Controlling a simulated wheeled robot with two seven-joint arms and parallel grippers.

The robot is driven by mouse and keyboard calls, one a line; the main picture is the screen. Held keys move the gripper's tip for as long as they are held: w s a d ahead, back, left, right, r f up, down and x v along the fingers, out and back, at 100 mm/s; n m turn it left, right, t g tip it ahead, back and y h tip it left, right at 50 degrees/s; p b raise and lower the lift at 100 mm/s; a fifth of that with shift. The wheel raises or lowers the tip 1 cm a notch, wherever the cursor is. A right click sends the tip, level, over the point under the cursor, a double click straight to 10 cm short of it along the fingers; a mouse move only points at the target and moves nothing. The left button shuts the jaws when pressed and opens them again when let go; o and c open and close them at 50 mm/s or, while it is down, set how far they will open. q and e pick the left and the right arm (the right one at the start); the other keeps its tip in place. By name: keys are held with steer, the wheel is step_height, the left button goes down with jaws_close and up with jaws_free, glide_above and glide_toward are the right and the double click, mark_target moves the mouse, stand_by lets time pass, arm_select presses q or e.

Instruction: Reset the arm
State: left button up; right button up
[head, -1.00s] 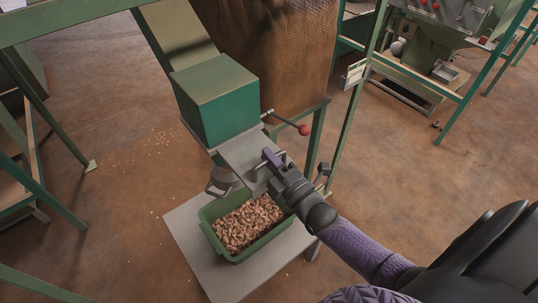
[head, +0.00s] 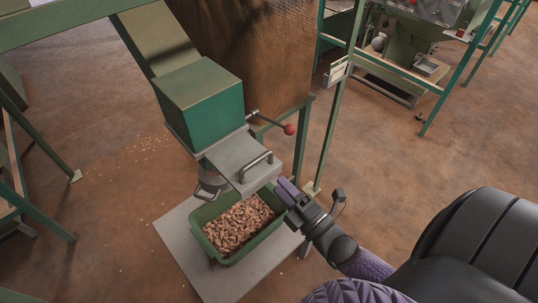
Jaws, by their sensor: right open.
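My right gripper (head: 284,190) is open and empty. It is at the right of the grey metal slide plate (head: 236,157), apart from the plate's bar handle (head: 256,166). My right arm comes in from the lower right. The plate sticks out from under the green hopper box (head: 205,105). A green bin (head: 235,258) full of nuts (head: 238,224) stands below the plate, just left of the gripper. My left gripper is not in view.
The bin stands on a grey platform (head: 180,245). A lever with a red knob (head: 289,129) sticks out right of the hopper. Green frame posts (head: 329,130) stand behind. Nuts lie scattered on the brown floor at left. Open floor (head: 430,170) lies at right.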

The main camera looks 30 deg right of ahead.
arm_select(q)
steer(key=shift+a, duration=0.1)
arm_select(e)
steer(key=shift+s+f, duration=0.1)
steer(key=shift+s, duration=0.3)
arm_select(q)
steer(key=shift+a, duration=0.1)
